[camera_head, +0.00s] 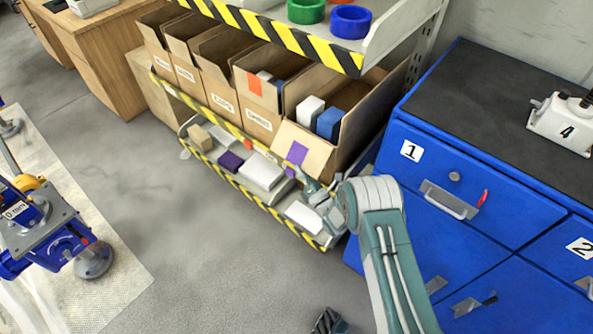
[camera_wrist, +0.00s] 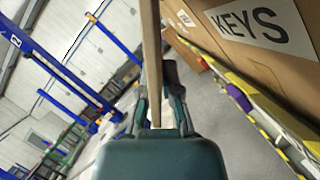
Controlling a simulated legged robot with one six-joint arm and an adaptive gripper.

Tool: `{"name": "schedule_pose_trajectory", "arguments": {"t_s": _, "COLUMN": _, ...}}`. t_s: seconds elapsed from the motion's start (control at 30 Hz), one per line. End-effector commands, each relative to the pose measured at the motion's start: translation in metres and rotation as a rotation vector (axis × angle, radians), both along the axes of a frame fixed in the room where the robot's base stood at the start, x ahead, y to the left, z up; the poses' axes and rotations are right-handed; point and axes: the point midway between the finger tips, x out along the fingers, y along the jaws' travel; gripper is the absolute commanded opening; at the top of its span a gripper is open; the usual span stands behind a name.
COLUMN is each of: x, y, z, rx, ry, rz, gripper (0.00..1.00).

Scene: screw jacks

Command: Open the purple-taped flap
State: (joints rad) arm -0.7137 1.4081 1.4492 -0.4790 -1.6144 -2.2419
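The purple-taped flap (camera_head: 287,141) is on the rightmost cardboard box of the shelf. It leans outward from the box front, and the box top is open. A purple tape patch (camera_head: 297,153) is near its outer edge. My gripper (camera_head: 312,186) is at the flap's lower outer edge, partly hidden by my arm in the head view. In the wrist view, the flap (camera_wrist: 152,40) shows nearly edge-on as a tan strip between the fingers of my gripper (camera_wrist: 156,88). Both fingers lie close against it and appear shut on it.
The box front with the KEYS label (camera_wrist: 255,22) is at the right of the wrist view. White (camera_head: 310,111) and blue (camera_head: 330,122) boxes stand inside. A lower shelf (camera_head: 190,153) holds several small items. A blue cabinet (camera_head: 480,180) stands right; the floor at left (camera_head: 200,240) is clear.

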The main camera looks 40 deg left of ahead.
Motion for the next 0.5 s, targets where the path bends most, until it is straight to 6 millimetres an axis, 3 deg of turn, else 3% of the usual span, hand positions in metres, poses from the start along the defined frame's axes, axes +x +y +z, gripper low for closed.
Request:
{"name": "schedule_pose_trajectory", "arguments": {"t_s": 0.1, "x": 0.0007, "y": -0.0001, "z": -0.0098, "rx": -0.010, "ry": 0.015, "rz": 0.007, "gripper": 0.00}}
{"name": "schedule_pose_trajectory", "arguments": {"t_s": 0.5, "x": 0.0062, "y": -0.0002, "z": -0.0160, "rx": -0.014, "ry": 0.021, "rz": 0.008, "gripper": 0.00}}
